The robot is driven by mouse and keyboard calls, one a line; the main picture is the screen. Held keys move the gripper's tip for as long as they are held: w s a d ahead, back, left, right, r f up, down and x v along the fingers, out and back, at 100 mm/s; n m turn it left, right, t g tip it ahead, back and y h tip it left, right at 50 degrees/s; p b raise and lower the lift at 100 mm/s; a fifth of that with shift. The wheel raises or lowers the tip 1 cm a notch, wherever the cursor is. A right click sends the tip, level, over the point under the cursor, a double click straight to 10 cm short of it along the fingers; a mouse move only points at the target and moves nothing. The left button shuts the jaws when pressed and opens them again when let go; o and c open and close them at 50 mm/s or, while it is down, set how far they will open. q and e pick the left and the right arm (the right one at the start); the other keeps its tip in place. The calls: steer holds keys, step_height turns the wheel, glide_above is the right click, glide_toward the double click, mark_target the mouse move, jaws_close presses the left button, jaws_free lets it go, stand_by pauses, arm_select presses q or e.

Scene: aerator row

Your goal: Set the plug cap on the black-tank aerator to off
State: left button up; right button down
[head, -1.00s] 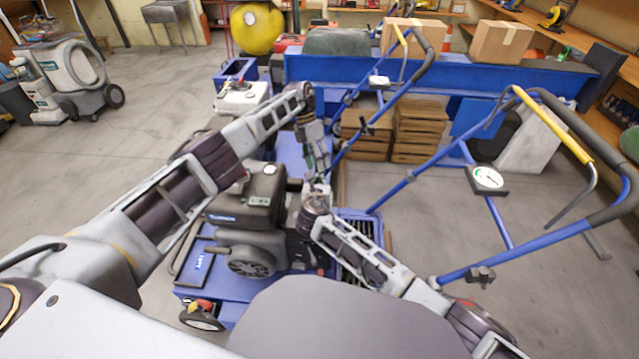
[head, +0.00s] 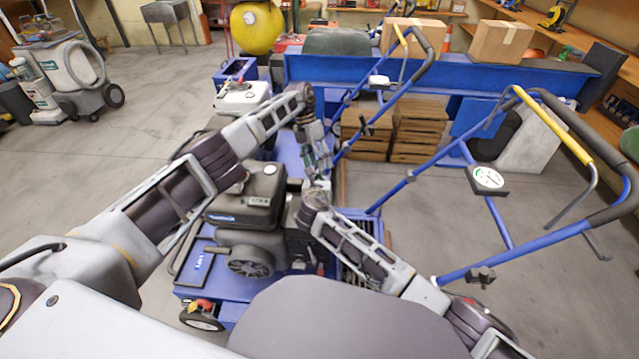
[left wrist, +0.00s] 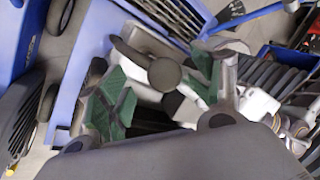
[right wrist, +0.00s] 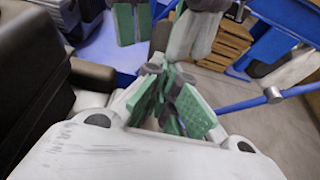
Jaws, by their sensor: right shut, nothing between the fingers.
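The black-tank aerator (head: 225,255) is the near blue machine, with its black tank (head: 262,190) on the engine. The tank also fills the left of the right wrist view (right wrist: 35,75). My left gripper (head: 318,160) hangs just past the engine's right side. In the left wrist view its green-padded fingers (left wrist: 160,88) are apart. A dark round piece (left wrist: 165,73) shows between them; I cannot tell whether it is the plug cap. My right gripper (right wrist: 170,100) is shut and empty beside the engine, close below my left gripper. The plug cap is not clearly visible in the head view.
A white-tank machine (head: 242,97) stands behind. Blue handlebars (head: 460,270) with a yellow bar reach out at the right. Wooden crates (head: 420,130) and a long blue beam (head: 450,75) lie beyond. Floor at the left is open.

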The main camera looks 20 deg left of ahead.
arm_select(q)
steer(key=shift+r, duration=0.15)
steer(key=v, duration=0.7)
stand_by(0.6)
steer(key=shift+a, duration=0.15)
stand_by(0.3)
